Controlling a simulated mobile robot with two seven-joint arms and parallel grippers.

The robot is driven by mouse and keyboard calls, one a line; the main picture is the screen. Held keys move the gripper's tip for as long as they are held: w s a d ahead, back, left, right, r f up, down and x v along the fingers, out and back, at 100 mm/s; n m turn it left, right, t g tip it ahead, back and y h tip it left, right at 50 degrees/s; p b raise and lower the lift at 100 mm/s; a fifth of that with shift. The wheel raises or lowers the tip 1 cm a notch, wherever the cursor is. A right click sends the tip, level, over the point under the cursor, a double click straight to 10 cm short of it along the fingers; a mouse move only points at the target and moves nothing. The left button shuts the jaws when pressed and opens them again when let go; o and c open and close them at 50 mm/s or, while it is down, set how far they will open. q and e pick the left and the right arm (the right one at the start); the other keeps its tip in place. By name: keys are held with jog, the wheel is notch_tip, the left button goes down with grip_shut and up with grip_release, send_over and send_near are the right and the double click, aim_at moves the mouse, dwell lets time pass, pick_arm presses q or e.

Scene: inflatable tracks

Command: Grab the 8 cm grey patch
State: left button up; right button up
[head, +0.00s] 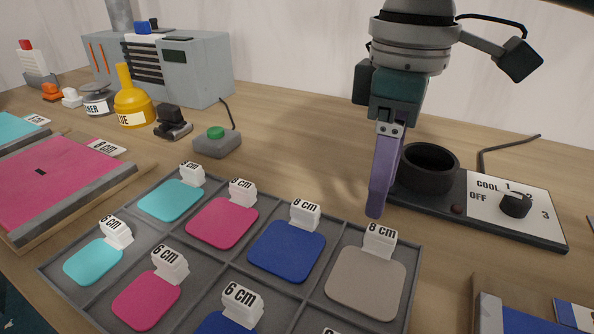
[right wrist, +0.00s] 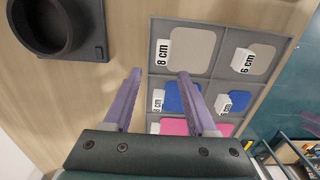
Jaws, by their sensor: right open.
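The 8 cm grey patch (head: 366,281) lies flat in the back right compartment of the grey divided tray (head: 414,285), with a white "8 cm" tag (head: 380,240) at its back edge. In the right wrist view the grey patch (right wrist: 192,48) lies ahead of the fingertips, in the tray's corner compartment. My right gripper (head: 376,209) is above and behind the tray, pointing down, apart from the patch. In the right wrist view my right gripper (right wrist: 160,73) is open with nothing between its two purple fingers. My left gripper is not in view.
A blue 8 cm patch (head: 287,251) lies in the neighbouring compartment, with pink and teal patches further left. A black heater unit (head: 480,210) with a round pot stands just right of my right gripper. A green-button box (head: 217,141) stands behind the tray.

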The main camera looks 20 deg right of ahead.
aim_at(372, 227)
notch_tip(372, 227, down, 6)
jog(key=shift+s+a+f+b, duration=0.1)
jog(key=shift+b, duration=0.45)
jog(key=shift+c, duration=0.3)
grip_shut()
